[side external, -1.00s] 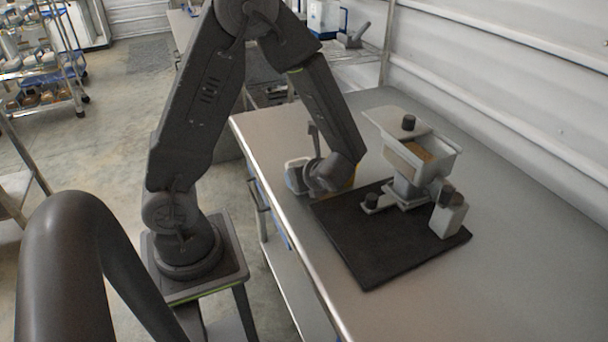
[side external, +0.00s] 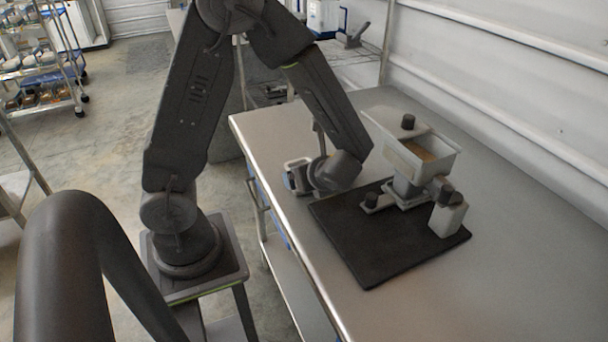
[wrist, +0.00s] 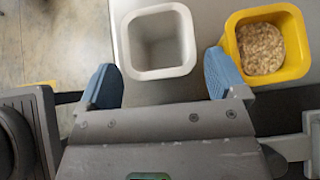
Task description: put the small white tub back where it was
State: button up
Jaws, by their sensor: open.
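The small white tub (wrist: 156,42) stands on the bench, square and empty, seen from above in the wrist view. My gripper (wrist: 161,76) is open, with one blue finger on each side of the tub's near part. A narrow gap shows between each finger and the tub wall. In the side view my gripper (side external: 306,182) is low over the bench's left edge, at the left of the black mat. The tub is small and partly covered by my gripper there.
A yellow tub (wrist: 232,48) of grain stands close right of my right finger. The bench edge is just left of the white tub. A hopper (side external: 432,170) with grain and a white block with a dark knob (side external: 447,219) stand on the black mat (side external: 365,250).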

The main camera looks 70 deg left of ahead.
jog(key=s+d+r+n+t+h, duration=0.2)
jog(key=s+d+r+n+h, duration=0.2)
jog(key=r+n, duration=0.4)
jog(key=s+d+r+n+t+h, duration=0.3)
jog(key=d+r+n+h, duration=0.3)
jog(key=d+r+n, duration=0.2)
jog(key=shift+s+r+n+t, duration=0.3)
jog(key=shift+s+r+n, duration=0.25)
jog(key=shift+n, duration=0.45)
jog(key=shift+d, duration=0.1)
jog(key=shift+c, duration=0.4)
